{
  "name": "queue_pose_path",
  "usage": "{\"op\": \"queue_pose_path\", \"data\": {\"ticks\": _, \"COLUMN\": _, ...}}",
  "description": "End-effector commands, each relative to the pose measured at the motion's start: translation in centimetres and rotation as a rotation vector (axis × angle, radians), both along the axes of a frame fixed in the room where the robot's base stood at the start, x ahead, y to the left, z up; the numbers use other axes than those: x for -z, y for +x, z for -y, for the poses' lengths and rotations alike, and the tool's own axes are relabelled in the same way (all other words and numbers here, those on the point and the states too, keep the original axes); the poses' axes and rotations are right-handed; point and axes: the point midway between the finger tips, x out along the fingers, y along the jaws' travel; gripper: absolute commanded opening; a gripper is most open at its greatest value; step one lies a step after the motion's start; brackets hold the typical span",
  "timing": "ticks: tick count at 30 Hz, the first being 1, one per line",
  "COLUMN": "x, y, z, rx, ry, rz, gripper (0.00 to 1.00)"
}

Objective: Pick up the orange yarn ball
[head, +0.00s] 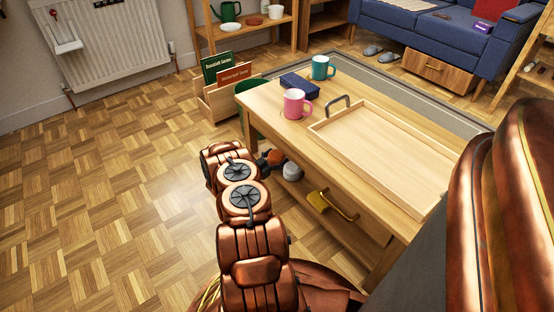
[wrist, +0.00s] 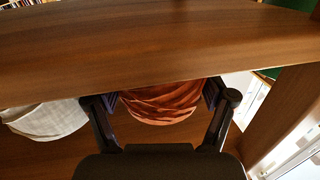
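The orange yarn ball (wrist: 160,105) is in the middle of the wrist view, its upper part hidden behind a wooden board. In the head view the ball (head: 274,157) shows small beneath the near edge of the table, just past the end of my arm. My gripper (wrist: 162,98) has its dark fingers spread wide, one on each side of the ball. The ball lies between the fingertips, close to both; I cannot tell whether they touch it.
A grey-white ball (head: 292,171) lies beside the orange one, left of my gripper in the wrist view (wrist: 45,119). A yellow item (head: 318,202) is farther along under the tabletop. The table (head: 262,103) holds a pink mug (head: 296,104), a teal mug (head: 321,67) and a wooden tray (head: 385,150).

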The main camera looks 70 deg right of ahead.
Motion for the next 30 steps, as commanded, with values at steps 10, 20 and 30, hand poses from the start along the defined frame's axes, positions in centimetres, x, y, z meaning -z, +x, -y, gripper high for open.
{"op": "queue_pose_path", "data": {"ticks": 10, "x": 0.0, "y": 0.0, "z": 0.0, "rx": 0.000, "ry": 0.000, "rz": 0.000, "gripper": 0.43}}
{"op": "queue_pose_path", "data": {"ticks": 20, "x": -0.5, "y": 0.1, "z": 0.0, "rx": -0.001, "ry": 0.000, "rz": 0.001, "gripper": 0.42}}
{"op": "queue_pose_path", "data": {"ticks": 30, "x": -3.9, "y": 0.8, "z": -1.7, "rx": -0.004, "ry": 0.002, "rz": -0.001, "gripper": 0.42}}
